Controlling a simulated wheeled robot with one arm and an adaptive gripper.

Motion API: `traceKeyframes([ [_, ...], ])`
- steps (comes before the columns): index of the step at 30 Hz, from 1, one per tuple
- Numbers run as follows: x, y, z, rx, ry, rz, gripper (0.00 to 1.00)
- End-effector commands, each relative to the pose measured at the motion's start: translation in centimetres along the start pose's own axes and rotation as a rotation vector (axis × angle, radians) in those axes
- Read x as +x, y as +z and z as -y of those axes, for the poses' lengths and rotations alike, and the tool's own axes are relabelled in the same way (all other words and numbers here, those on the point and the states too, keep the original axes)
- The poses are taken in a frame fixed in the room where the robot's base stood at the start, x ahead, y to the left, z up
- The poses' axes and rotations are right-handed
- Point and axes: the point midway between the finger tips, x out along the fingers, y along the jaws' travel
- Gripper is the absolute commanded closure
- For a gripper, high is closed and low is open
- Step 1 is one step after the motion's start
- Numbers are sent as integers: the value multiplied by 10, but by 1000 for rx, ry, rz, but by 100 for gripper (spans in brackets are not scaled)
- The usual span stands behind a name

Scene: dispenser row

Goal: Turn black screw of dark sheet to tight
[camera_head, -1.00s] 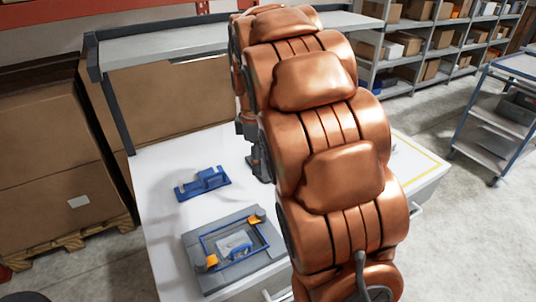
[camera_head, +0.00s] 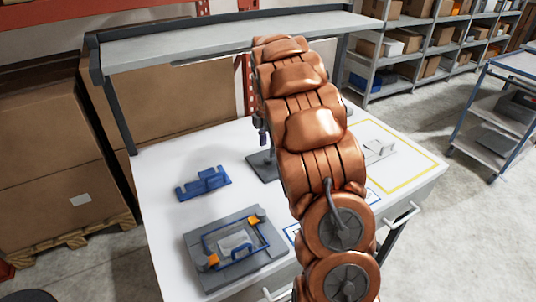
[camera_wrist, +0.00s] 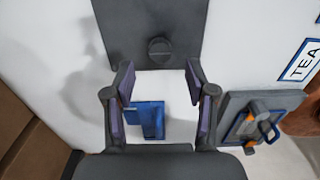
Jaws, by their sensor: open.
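The dark sheet (camera_wrist: 118,32) lies on the white tabletop and fills the upper middle of the wrist view. In the head view the dark sheet (camera_head: 258,168) shows partly beside my copper arm. The black screw (camera_wrist: 160,50) is a round slotted head near the sheet's lower edge in the wrist view. My gripper (camera_wrist: 160,80) is open and empty, its two fingers apart on either side of the picture's middle, with the screw above the gap between them. The height between fingertips and screw is hard to tell. In the head view my arm hides most of the gripper.
A blue fixture (camera_head: 204,183) lies left of the sheet. A grey tray with a blue frame and orange clips (camera_head: 198,250) lies nearer. A grey shelf (camera_head: 200,45) runs over the table's back. A yellow-outlined area (camera_head: 425,178) is at the right.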

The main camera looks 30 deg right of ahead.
Motion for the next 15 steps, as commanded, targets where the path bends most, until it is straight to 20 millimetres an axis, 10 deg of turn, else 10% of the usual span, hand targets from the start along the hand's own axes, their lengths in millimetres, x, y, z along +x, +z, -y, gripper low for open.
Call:
traceKeyframes([
  [15,45,0,0,1,0,1,44],
])
